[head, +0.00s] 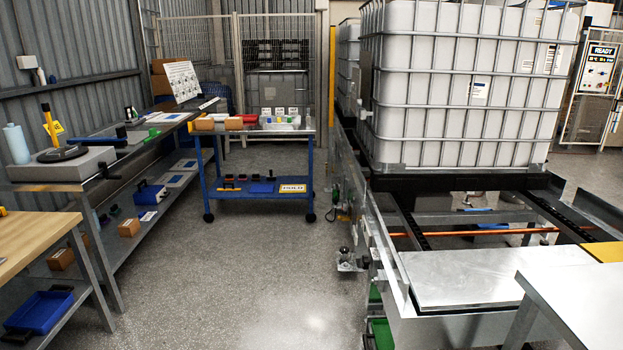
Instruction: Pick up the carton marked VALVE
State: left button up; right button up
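No carton with a readable VALVE mark shows in the head view. Small brown cartons stand at the left of the blue cart's top, one at the left end (205,124) and one beside it (233,123). Another small brown carton (129,228) sits on the lower shelf of the left bench, and one more (60,259) is nearer on that shelf. Any print on these cartons is too small to read. Larger brown boxes (168,85) are stacked at the back left. Neither of my grippers is in view.
The blue cart (258,215) stands at the aisle's far end. A long metal bench (60,172) and a wood-topped table (35,238) line the left. A conveyor frame (455,285) with a caged white tank (465,85) fills the right. The grey floor (240,275) between is clear.

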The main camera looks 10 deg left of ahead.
aim_at(208, 123)
jog(key=i+j+u, duration=0.4)
jog(key=i, duration=0.4)
jog(key=i+u, duration=0.4)
jog(key=i, duration=2.15)
